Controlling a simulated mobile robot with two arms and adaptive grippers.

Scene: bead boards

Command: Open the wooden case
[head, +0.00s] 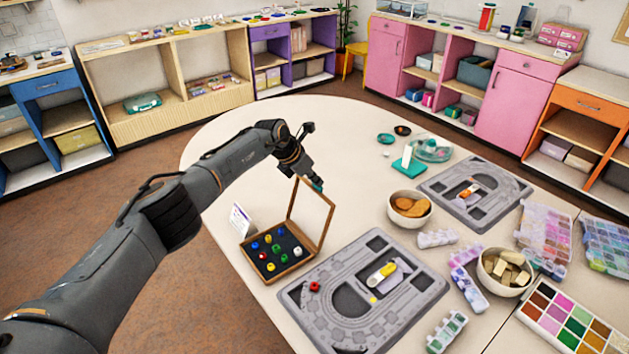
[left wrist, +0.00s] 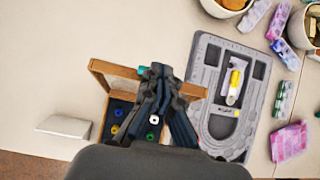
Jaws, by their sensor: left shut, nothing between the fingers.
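The wooden case (head: 292,268) stands on the table with its lid (head: 327,228) raised to about upright. The lid is a wooden frame with a clear-looking pane. Several coloured beads sit on the dark inside of the case. My left gripper (head: 317,185) is at the top edge of the raised lid, shut with nothing in it. I cannot tell whether it touches the lid. In the left wrist view the gripper (left wrist: 158,72) covers part of the lid (left wrist: 115,70) and the case below it. My right gripper is not in view.
A grey bead board (head: 425,292) lies right of the case, with another grey board (head: 505,192) farther back. A white card (head: 241,221) stands left of the case. Bowls (head: 410,221) and bead boxes (head: 545,232) crowd the right side. The table's far left is clear.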

